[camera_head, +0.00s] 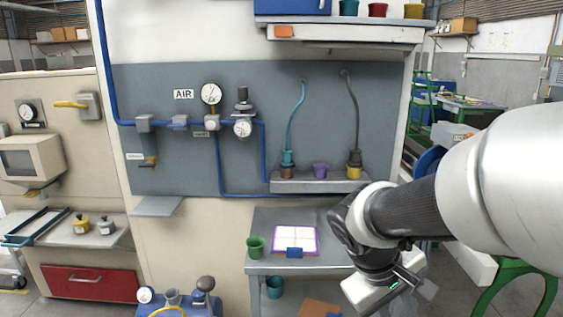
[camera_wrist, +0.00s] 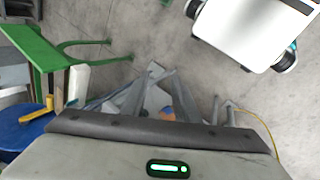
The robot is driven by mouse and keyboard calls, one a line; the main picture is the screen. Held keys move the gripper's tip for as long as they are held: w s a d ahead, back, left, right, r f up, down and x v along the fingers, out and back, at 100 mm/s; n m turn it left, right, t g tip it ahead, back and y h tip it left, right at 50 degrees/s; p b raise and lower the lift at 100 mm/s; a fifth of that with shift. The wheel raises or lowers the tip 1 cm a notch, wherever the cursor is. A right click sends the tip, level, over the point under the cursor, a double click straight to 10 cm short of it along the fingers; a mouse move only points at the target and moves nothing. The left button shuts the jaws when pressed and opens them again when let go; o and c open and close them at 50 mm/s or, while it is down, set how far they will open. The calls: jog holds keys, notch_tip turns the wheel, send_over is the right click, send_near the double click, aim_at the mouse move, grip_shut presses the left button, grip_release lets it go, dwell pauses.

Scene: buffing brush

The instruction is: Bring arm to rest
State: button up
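My gripper (camera_head: 376,294) is at the lower right of the head view, to the right of the workbench (camera_head: 263,222). The arm reaches in from the right edge, bent downward at the wrist. Only the pale hand body shows clearly there; its fingertips are not clear. In the wrist view the hand (camera_wrist: 165,150) fills the bottom edge with a green light. Grey narrow shapes lie just beyond its dark rim, and I cannot tell whether they are fingers. Nothing is clearly seen in its grasp.
A purple-edged white pad (camera_head: 295,239) and a green cup (camera_head: 255,247) are on the workbench. A green frame (camera_head: 515,285) stands at the lower right. Bare floor (camera_wrist: 150,30) shows in the wrist view.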

jog(key=s+a+r+m+t+y, duration=0.4)
jog(key=s+a+r+y, duration=0.1)
jog(key=s+a+r, duration=0.25)
notch_tip(320, 180, up, 15)
jog(key=p, duration=1.4)
jog(key=shift+w+d, duration=0.25)
jog(key=shift+w, duration=0.2)
